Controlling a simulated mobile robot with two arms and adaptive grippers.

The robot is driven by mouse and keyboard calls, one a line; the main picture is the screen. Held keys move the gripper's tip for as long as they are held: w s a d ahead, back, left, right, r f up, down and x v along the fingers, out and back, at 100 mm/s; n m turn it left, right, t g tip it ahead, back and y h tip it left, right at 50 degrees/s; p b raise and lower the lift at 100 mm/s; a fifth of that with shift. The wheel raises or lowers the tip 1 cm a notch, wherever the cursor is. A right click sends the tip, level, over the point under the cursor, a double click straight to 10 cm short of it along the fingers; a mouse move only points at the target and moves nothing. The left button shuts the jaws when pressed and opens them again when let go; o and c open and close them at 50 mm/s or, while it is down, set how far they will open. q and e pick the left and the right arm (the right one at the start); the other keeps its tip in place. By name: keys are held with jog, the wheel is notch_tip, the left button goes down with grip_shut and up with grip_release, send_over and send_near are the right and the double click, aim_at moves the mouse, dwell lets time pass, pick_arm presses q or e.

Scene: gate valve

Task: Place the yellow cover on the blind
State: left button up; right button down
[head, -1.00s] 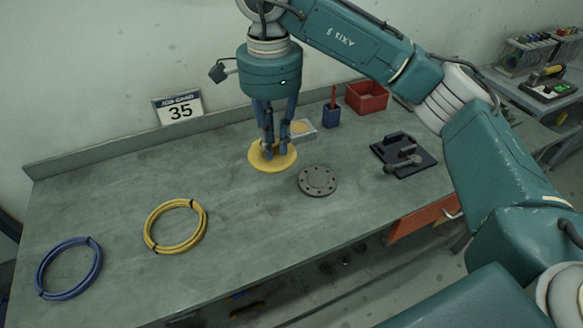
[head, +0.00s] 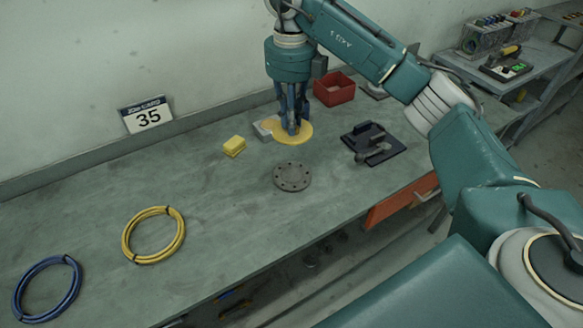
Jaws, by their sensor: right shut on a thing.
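The yellow cover (head: 304,135) is a flat round disc toward the back of the workbench. My right gripper (head: 293,130) points down over it and is shut on it; its fingers hide the cover's middle. I cannot tell whether the cover touches the bench. The blind (head: 292,176) is a grey round flange with bolt holes. It lies flat on the bench, nearer than the cover and apart from it. My left gripper is not in view.
A yellow block (head: 234,146) and a grey box (head: 266,128) are left of the cover. A red bin (head: 333,89) stands behind, a dark tool tray (head: 373,144) right. Yellow (head: 153,235) and blue (head: 47,290) coils lie left. The bench between coils and blind is clear.

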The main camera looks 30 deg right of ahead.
notch_tip(320, 180, down, 11)
jog(key=shift+f+p, duration=0.1)
jog(key=shift+p, duration=0.85)
notch_tip(320, 180, down, 4)
jog(key=shift+r+p, duration=0.1)
jog(key=shift+p, duration=0.45)
jog(key=shift+f, duration=0.3)
jog(key=c, duration=1.7)
grip_release()
jog(key=shift+r, duration=0.1)
